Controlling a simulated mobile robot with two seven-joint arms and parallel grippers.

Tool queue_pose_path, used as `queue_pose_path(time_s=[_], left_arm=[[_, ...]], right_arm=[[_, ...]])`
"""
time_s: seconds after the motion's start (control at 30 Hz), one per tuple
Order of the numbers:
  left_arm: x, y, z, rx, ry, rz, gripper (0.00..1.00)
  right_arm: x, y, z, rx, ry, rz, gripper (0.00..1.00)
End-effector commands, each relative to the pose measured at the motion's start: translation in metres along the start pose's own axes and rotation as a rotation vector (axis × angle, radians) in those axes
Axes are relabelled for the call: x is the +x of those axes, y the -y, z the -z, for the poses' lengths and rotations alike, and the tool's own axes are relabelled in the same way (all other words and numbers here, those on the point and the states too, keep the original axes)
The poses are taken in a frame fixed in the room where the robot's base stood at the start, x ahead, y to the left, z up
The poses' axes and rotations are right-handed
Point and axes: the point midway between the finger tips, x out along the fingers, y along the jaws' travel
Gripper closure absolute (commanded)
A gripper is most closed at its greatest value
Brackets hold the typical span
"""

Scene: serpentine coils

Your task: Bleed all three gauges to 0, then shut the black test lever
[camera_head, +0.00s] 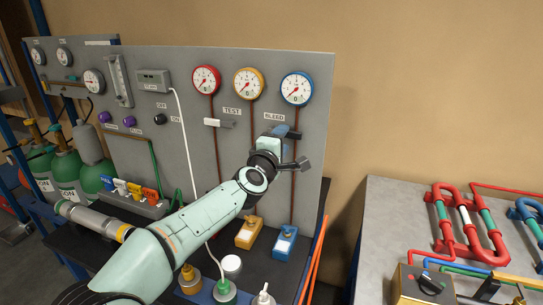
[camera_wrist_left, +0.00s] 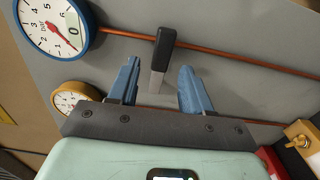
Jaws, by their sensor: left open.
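Three round gauges hang on the grey panel in the head view: red-rimmed (camera_head: 206,80), yellow-rimmed (camera_head: 249,84) and blue-rimmed (camera_head: 296,88). Their needles point low; I cannot read exact values. In the left wrist view, the blue gauge (camera_wrist_left: 52,25) has its red needle near a green-marked 0. My left gripper (camera_head: 286,133) is at the panel below the BLEED label. Its blue fingers (camera_wrist_left: 155,88) stand open on either side of a black-gripped lever (camera_wrist_left: 165,48), without visible contact. A white-handled lever (camera_head: 217,123) sits under the TEST label. My right gripper is out of view.
A yellow block (camera_head: 249,233) and a blue block (camera_head: 285,243) stand on the black shelf below. Green cylinders (camera_head: 64,170) stand at left. At right, a grey bench (camera_head: 385,215) carries coloured pipe coils (camera_head: 465,230). Wall space right of the panel is clear.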

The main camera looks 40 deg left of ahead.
Motion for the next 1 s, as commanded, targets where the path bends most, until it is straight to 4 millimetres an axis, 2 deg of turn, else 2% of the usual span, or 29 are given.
queue_pose_path(time_s=[0.3,0.5,0.7,1.0], left_arm=[[-0.072,-0.001,0.000,-0.002,0.001,-0.002,0.51],[-0.101,0.000,0.000,-0.002,0.001,-0.001,0.51],[-0.111,0.000,-0.001,-0.001,0.001,0.000,0.51],[-0.111,0.000,-0.001,-0.002,0.002,0.000,0.51]], right_arm=[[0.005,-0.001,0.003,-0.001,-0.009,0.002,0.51],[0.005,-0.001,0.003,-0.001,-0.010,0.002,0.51],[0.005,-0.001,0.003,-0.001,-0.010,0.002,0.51],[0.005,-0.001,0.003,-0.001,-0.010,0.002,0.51]])
